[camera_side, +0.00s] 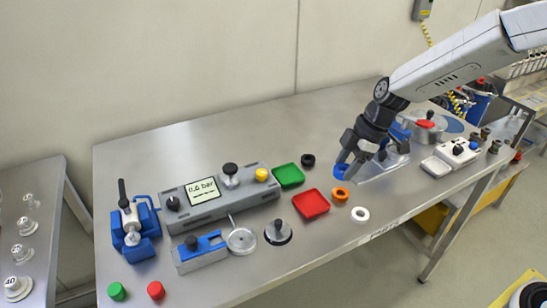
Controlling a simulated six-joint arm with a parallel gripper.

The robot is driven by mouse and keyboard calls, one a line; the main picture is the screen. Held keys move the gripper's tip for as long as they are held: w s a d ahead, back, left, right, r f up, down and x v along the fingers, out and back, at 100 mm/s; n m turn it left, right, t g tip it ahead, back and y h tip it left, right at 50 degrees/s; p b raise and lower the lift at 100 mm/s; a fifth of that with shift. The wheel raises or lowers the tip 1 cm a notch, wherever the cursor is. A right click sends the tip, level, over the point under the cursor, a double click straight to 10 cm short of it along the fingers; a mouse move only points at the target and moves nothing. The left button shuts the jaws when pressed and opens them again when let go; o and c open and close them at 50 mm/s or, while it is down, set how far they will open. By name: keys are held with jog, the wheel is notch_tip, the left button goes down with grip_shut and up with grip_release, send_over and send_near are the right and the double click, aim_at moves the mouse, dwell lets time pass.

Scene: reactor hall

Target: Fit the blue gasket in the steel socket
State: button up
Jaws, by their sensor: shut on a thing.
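My gripper (348,161) is shut on the blue gasket (339,172), at the right of the red and green trays. The gasket hangs under the fingers, partly hidden by them. I cannot tell whether it touches the table. I cannot tell for certain which part is the steel socket. A round, shallow steel piece (242,241) sits at the front, well to the left of my gripper. A steel plate (382,168) lies just right of my gripper, partly hidden by it.
An orange ring (340,195), a white ring (360,214) and a black ring (308,160) lie near my gripper. A red tray (311,205) and green tray (288,176) are left of it. A grey gauge box (217,202) and blue vise (133,228) stand further left. The back-left table is bare.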

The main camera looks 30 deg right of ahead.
jog(key=w+a+f+n, duration=0.2)
jog(key=w+a, duration=0.1)
jog(key=a, duration=1.1)
jog(key=n+g, duration=0.1)
jog(key=n, duration=0.1)
send_over(238, 240)
jog(key=d, duration=0.1)
notch_tip(238, 240, down, 2)
jog(key=shift+d+f, duration=0.15)
jog(key=shift+f, duration=0.05)
jog(key=shift+f, duration=0.15)
jog(key=shift+f, duration=2.5)
jog(key=shift+f, duration=0.55)
jog(key=o, duration=1.3)
jog(key=shift+r, duration=0.1)
